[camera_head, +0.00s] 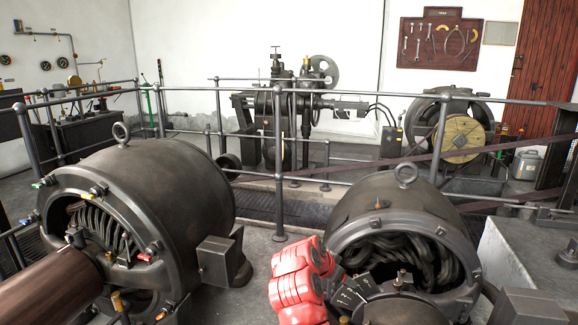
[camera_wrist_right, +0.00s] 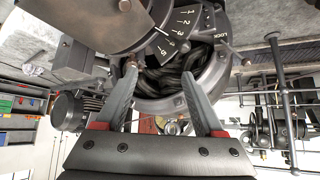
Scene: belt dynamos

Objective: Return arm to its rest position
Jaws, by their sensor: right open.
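My right arm (camera_head: 298,281), red, reaches to the left side of the right-hand dynamo (camera_head: 385,205). In the head view its gripper cannot be made out. In the right wrist view my right gripper (camera_wrist_right: 158,72) is open, its two grey fingers spread with nothing held between them. The fingertips are close to the dynamo's open end, near a dark dial plate (camera_wrist_right: 178,25) marked with numbers and "LOCK". The left fingertip is beside a small brass-coloured part; I cannot tell whether they touch. The dial plate also shows in the head view (camera_head: 355,291). My left gripper is not in view.
A second large dynamo (camera_head: 165,195) with a brown shaft stands at left. Dark railings (camera_head: 280,160) run behind both machines. A grey block (camera_head: 525,255) stands at right. A tool board (camera_head: 438,40) hangs on the back wall. Open floor shows between the dynamos.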

